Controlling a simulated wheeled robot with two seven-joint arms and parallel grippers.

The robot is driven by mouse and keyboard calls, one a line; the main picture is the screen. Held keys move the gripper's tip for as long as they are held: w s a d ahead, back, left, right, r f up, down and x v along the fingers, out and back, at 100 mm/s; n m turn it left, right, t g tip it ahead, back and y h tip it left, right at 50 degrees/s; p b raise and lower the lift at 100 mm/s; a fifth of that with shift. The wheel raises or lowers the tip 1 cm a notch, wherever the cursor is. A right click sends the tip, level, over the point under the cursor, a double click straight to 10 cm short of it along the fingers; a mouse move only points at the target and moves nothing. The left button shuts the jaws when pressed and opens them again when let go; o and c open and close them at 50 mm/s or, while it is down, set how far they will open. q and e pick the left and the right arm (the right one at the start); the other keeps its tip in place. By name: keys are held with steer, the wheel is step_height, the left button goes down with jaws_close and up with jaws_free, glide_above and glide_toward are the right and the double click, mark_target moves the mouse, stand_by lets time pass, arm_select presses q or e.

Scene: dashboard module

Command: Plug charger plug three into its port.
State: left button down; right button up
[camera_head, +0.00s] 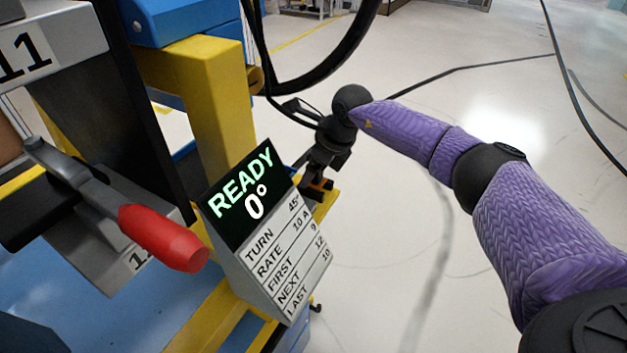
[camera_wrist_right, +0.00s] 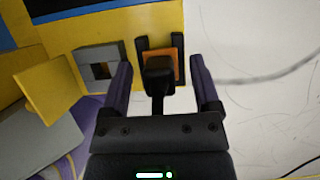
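My right gripper (camera_head: 312,180) is at the edge of the yellow frame, just right of the display. In the right wrist view its two fingers (camera_wrist_right: 160,64) are spread, with a black block on a stem (camera_wrist_right: 158,76) between them, which looks like a plug. Gaps show on both sides of the block. Behind it an orange piece (camera_wrist_right: 178,62) sits in a black U-shaped bracket on the yellow panel. A grey square frame with a dark opening (camera_wrist_right: 84,62) is left of it; it may be a port. No number three is readable. My left gripper is out of view.
A tilted display (camera_head: 243,195) reads READY 0°. A red-handled lever (camera_head: 160,238) stands at the left. A yellow flap (camera_wrist_right: 46,90) juts out left of the fingers. Black cables (camera_head: 330,75) hang behind my right wrist. Open floor (camera_head: 390,260) lies to the right.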

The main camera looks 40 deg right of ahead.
jaws_close()
